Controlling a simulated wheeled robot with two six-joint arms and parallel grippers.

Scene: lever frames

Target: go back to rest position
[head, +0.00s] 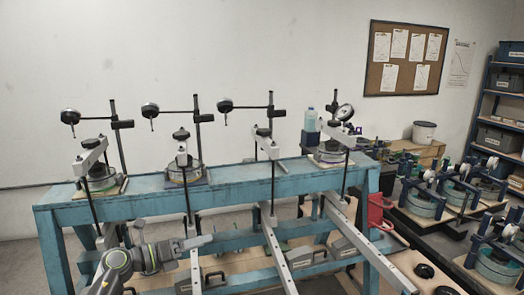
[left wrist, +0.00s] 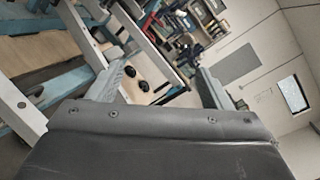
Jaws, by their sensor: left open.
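My left gripper (head: 200,246) is in front of the blue lever frame bench (head: 240,181), low and left of the middle in the head view. A white lever beam (head: 276,248) slopes down toward me to the right of the gripper. My right gripper is in neither view.
Round cells with dial gauges (head: 185,173) stand along the bench top. A second lever beam (head: 365,245) juts out at the right. More devices (head: 425,200) crowd a dark table at the right, beside a shelf rack (head: 497,105). A red container (head: 378,212) is by the bench's right end.

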